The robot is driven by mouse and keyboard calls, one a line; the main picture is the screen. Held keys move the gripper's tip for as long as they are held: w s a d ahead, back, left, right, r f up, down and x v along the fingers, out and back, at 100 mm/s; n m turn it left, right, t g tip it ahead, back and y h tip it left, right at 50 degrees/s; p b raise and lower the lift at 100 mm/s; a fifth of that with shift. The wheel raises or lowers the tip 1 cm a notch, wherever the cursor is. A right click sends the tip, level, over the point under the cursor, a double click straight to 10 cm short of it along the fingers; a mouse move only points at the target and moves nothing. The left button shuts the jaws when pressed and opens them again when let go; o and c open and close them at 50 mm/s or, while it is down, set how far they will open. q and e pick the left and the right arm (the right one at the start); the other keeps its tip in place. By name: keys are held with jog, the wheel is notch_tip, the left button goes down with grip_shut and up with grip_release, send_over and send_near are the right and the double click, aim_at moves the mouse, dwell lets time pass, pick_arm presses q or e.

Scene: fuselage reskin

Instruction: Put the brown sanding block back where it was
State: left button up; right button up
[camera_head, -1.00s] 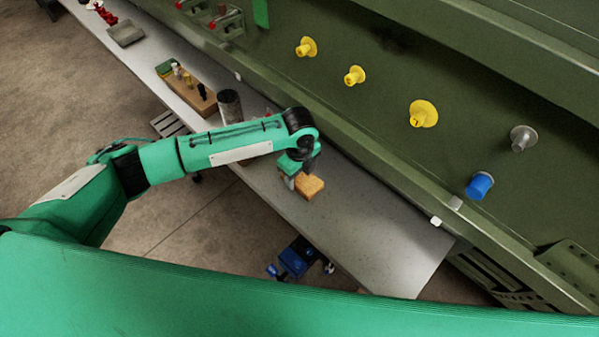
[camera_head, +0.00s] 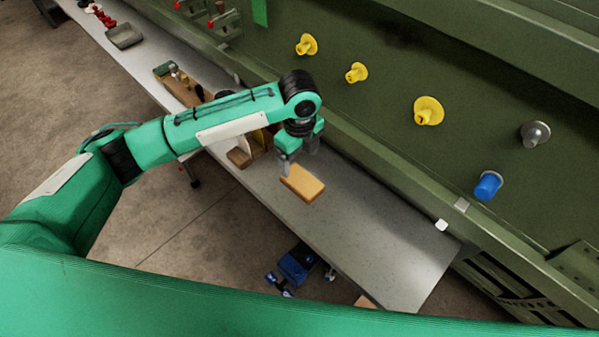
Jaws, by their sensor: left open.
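A tan-brown block (camera_head: 303,185), which looks like the sanding block, lies flat on the grey bench (camera_head: 385,240). My left gripper (camera_head: 298,158) is over the bench just behind the block, pointing down with its fingers apart. Nothing shows between the fingers. The near finger stands close to the block's upper left edge; whether it touches cannot be told. My right gripper is not in view.
A darker brown wooden piece (camera_head: 239,157) stands left of the gripper, partly hidden by my arm. A wooden tool holder (camera_head: 180,88) and a grey tray (camera_head: 125,36) are farther along. The green fuselage panel (camera_head: 380,75) with yellow, grey and blue fittings borders the bench. The bench's right end is clear.

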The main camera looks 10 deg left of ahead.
pick_arm(q)
notch_tip(320, 180, up, 3)
jog(key=shift+r+b, duration=0.2)
jog(key=shift+b, duration=0.1)
dwell(0.4)
